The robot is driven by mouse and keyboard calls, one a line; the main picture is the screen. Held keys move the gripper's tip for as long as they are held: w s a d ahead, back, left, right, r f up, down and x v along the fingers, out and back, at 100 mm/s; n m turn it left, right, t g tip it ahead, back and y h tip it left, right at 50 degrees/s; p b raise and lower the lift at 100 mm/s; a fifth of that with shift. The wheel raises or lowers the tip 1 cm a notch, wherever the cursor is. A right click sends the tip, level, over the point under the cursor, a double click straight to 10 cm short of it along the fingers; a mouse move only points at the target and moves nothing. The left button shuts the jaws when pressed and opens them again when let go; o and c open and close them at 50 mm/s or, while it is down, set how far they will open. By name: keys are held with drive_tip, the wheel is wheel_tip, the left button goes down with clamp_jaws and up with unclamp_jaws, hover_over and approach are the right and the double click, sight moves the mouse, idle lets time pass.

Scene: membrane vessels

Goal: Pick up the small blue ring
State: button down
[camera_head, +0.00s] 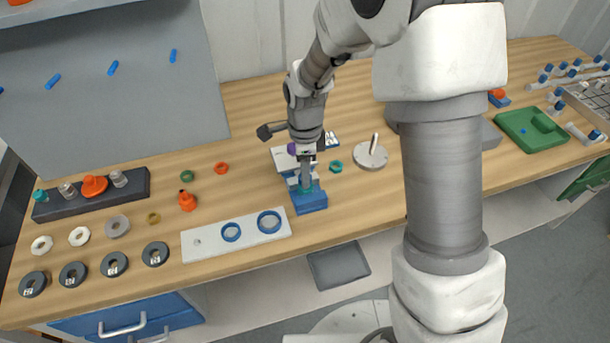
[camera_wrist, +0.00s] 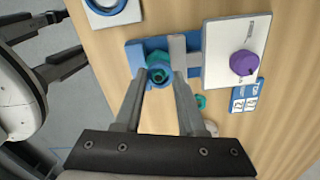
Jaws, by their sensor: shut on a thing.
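My gripper (camera_head: 306,180) points down over a blue block fixture (camera_head: 311,203). In the wrist view, my gripper (camera_wrist: 161,80) has its fingertips closed on a small blue ring (camera_wrist: 159,70). The ring is at a teal round part on the blue fixture (camera_wrist: 135,52); I cannot tell whether it rests on that part or is held just above it. In the head view the held ring is hidden by the fingers. Two other blue rings, one medium (camera_head: 231,232) and one larger (camera_head: 269,222), lie on a white plate (camera_head: 212,250), which has a bare small hole at its left.
A white panel with a purple knob (camera_wrist: 243,63) stands beside the fixture. A teal nut (camera_head: 335,167) and a grey disc with a post (camera_head: 370,154) lie to the right. Several dark rings (camera_head: 114,265) and an orange bottle (camera_head: 187,201) are on the left. A green tray (camera_head: 531,129) is far right.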

drive_tip(key=r, duration=0.3)
drive_tip(key=shift+d, duration=0.3)
drive_tip(key=s+d+r+p, duration=0.2)
drive_tip(key=d+r+p, duration=0.1)
drive_tip(key=d+r, duration=0.7)
drive_tip(key=shift+s+d+r, duration=0.15)
drive_tip(key=shift+s+d, duration=0.15)
drive_tip(key=shift+d, duration=0.05)
